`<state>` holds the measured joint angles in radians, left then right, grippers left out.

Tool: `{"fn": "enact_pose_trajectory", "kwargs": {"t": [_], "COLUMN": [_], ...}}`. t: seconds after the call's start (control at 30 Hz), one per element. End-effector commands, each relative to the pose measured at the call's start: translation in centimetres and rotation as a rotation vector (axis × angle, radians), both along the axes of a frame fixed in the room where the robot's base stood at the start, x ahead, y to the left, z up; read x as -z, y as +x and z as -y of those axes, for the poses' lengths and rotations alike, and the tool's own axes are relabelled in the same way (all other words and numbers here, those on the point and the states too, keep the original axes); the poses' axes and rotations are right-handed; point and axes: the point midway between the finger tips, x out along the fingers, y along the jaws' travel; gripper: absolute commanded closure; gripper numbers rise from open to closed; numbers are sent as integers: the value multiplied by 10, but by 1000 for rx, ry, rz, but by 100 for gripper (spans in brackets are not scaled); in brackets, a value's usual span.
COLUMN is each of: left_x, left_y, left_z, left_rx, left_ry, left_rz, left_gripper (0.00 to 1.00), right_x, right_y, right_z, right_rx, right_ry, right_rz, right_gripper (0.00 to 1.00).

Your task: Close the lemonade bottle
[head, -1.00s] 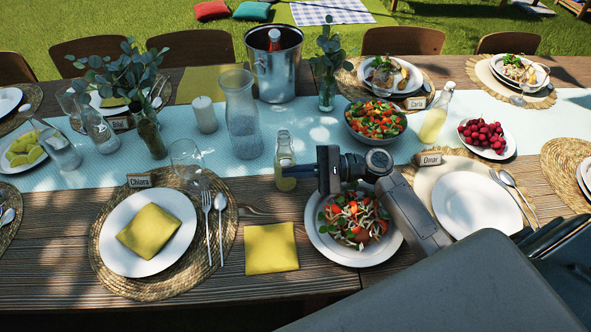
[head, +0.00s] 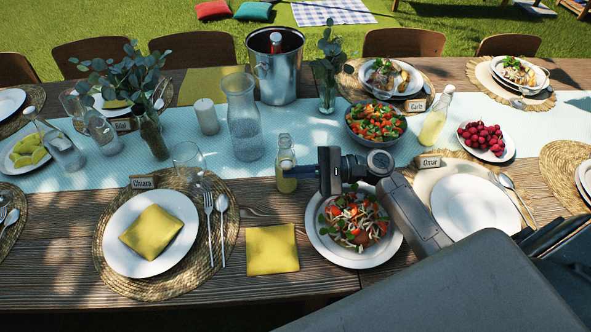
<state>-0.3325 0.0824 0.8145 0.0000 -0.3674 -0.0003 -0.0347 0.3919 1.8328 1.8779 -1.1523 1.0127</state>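A small glass bottle with yellow lemonade (head: 285,184) stands upright on the table near the runner's front edge, in the middle of the head view. No cap can be made out on its mouth; a small pale part shows at its neck. My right gripper (head: 291,171) reaches in from the right, its dark fingers level across the bottle's upper body. Whether the fingers are closed on the glass or only beside it is too small to tell. A second bottle of pale yellow drink (head: 434,122), with a whitish stopper on top, stands further right. My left gripper is out of view.
A plate of salad (head: 352,222) lies just below my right gripper. A glass carafe (head: 243,120) and a drinking glass (head: 188,158) stand left of the small bottle. A yellow napkin (head: 271,249) lies in front. The runner directly behind the bottle is clear.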

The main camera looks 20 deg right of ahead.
Motion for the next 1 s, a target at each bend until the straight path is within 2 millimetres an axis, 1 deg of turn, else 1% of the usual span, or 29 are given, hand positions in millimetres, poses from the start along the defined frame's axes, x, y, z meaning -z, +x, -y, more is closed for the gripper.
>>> {"fn": "enact_pose_trajectory", "kwargs": {"t": [0.03,0.13,0.57,1.0], "left_x": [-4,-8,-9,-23], "left_y": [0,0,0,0], "left_z": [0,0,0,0], "left_rx": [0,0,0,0], "left_ry": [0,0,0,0], "left_rz": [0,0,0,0], "left_gripper": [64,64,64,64], "right_x": [-4,-7,-8,-22], "right_y": [-1,-3,-4,-7], "right_z": [-1,-1,-2,-2], "right_rx": [0,0,0,0], "right_ry": [0,0,0,0], "right_rz": [0,0,0,0], "right_gripper": [100,100,100,100]}}
